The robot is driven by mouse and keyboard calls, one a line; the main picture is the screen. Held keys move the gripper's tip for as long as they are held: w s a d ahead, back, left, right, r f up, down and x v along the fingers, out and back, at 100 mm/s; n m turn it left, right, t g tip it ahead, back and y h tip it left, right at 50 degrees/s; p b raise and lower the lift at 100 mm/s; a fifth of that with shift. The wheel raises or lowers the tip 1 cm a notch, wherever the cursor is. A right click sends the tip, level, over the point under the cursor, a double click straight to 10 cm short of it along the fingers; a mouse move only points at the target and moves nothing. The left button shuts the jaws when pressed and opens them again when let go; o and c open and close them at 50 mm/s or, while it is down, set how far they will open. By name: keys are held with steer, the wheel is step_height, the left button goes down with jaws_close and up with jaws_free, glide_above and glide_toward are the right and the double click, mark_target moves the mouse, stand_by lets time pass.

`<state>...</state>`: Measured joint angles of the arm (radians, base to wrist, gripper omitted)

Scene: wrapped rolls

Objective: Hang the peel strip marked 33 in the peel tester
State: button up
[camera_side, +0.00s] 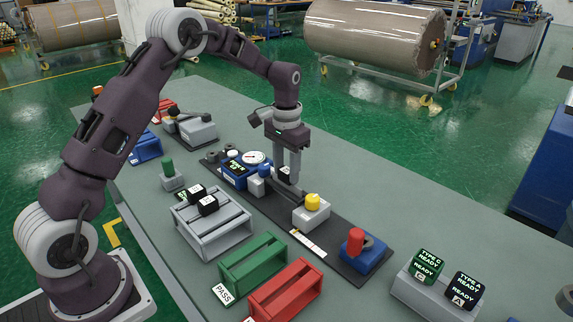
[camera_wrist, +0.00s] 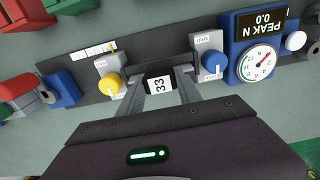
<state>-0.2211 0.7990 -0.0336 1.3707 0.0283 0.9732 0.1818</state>
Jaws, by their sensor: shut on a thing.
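My gripper (camera_side: 289,180) points down over the peel tester. It is shut on the black tag marked 33 (camera_wrist: 159,84), which sits between its two fingers in the wrist view. The tag is between the yellow-knob clamp (camera_wrist: 110,84) and the blue-knob clamp (camera_wrist: 213,63). The yellow knob (camera_side: 313,201) and blue knob (camera_side: 264,171) also show in the side view. I cannot tell whether the strip's ends touch either clamp. The tester's dial and display (camera_wrist: 254,58) read PEAK N 0.0. The fingers partly hide the tag in the side view.
A grey rack (camera_side: 215,232) holds two black-tagged pieces (camera_side: 207,205). A green tray (camera_side: 252,262) marked PASS and a red tray (camera_side: 285,290) stand in front. A red knob on a blue block (camera_side: 357,245) ends the tester base. TYPE C and TYPE A signs (camera_side: 428,265) stand right.

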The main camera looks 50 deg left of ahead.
steer(key=shift+f, duration=0.8)
steer(key=o, duration=1.4)
steer(key=shift+o, duration=0.2)
steer(key=shift+r, duration=0.1)
step_height(320, 180, up, 7)
steer(key=shift+f, duration=0.1)
